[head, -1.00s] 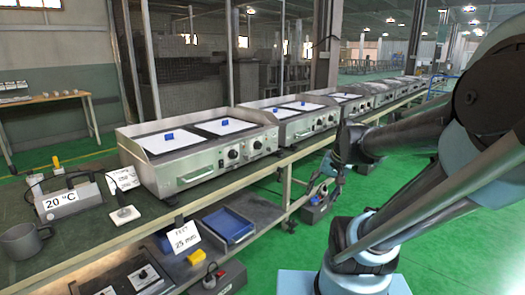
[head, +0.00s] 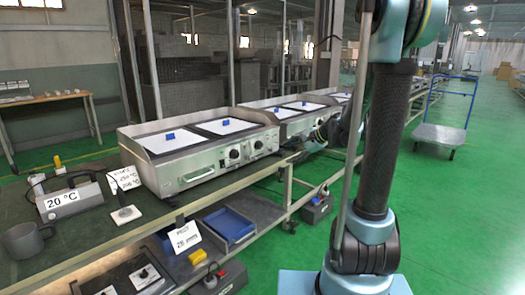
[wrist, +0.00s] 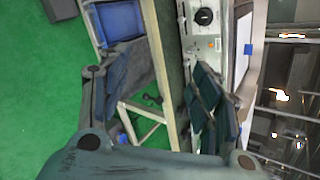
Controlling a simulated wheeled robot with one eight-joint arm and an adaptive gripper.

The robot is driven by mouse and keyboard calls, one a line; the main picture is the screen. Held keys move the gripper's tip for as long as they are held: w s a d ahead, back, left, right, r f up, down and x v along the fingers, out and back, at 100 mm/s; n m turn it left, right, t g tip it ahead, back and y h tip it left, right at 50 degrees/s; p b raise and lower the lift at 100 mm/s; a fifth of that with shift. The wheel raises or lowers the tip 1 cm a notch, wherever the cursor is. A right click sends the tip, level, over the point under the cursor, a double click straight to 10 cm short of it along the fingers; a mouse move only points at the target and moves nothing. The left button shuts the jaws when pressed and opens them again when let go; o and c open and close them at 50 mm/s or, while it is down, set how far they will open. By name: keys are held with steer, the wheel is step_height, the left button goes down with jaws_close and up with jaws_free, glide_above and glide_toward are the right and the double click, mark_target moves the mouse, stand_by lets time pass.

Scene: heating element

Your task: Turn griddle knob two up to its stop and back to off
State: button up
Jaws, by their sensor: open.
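The nearest griddle (head: 200,172) is a steel box on the bench, with two dark knobs on its front panel. The left knob (head: 234,153) and the right knob (head: 258,144) show clearly in the head view, with nothing touching them. My gripper (head: 318,139) is partly hidden behind my arm, to the right of this griddle, near the second griddle's front. In the wrist view my gripper (wrist: 150,85) is open and empty, fingers wide apart. A black knob (wrist: 204,16) on a steel panel shows beyond the right finger; I cannot tell which knob it is.
A lower shelf holds a blue tray (head: 229,226), also in the wrist view (wrist: 120,22). A sign (head: 186,238) hangs at the bench edge.

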steer(key=w+a+f+m+t+y, duration=0.25)
steer(key=w+m, duration=0.35)
steer(key=w, duration=0.8)
steer(key=m+t+y, duration=0.3)
steer(key=m, duration=0.5)
glide_toward(261, 147)
steer(key=x, duration=0.9)
steer(key=shift+c, duration=0.6)
steer(key=c, duration=0.9)
